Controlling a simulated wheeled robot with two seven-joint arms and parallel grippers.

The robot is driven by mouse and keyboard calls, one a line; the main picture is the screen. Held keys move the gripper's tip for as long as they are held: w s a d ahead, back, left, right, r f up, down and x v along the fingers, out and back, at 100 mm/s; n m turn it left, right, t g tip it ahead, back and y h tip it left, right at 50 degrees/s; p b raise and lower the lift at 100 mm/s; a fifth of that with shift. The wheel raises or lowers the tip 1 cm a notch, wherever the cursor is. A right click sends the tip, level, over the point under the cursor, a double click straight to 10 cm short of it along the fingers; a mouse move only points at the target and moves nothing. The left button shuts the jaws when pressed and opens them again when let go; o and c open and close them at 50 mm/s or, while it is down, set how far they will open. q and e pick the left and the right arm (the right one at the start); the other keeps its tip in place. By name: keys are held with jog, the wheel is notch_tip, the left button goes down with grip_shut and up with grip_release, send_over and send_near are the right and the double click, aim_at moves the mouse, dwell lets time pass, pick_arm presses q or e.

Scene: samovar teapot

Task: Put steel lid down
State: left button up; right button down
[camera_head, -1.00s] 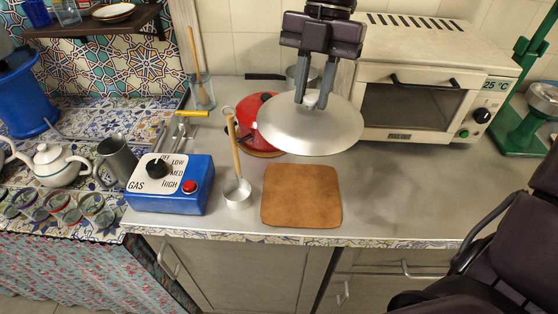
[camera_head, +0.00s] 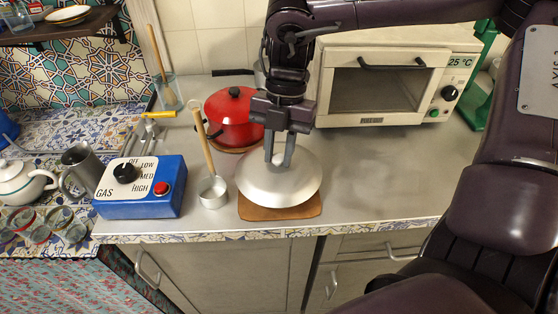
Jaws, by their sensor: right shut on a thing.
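The steel lid (camera_head: 296,186) is a wide shallow silver dome with a light knob at its centre. My right gripper (camera_head: 279,163) points down over it and is shut on its knob. The lid covers most of the brown leather mat (camera_head: 280,212), whose front edge shows below it. I cannot tell whether the lid touches the mat or hangs slightly above it. My left gripper is not in view.
A red pot (camera_head: 226,116) stands behind the lid. A small ladle (camera_head: 212,190) with a wooden handle and a blue gas control box (camera_head: 140,187) are to the left. A white toaster oven (camera_head: 392,82) stands behind right. Steel counter (camera_head: 385,180) is clear at right.

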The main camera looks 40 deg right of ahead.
aim_at(280, 154)
notch_tip(280, 154, down, 3)
jog(key=shift+f, duration=0.1)
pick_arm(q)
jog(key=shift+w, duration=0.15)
pick_arm(e)
jog(key=c, duration=1.2)
grip_release()
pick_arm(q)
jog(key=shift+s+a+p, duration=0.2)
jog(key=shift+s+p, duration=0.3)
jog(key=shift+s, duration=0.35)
pick_arm(e)
jog(key=v, duration=1.2)
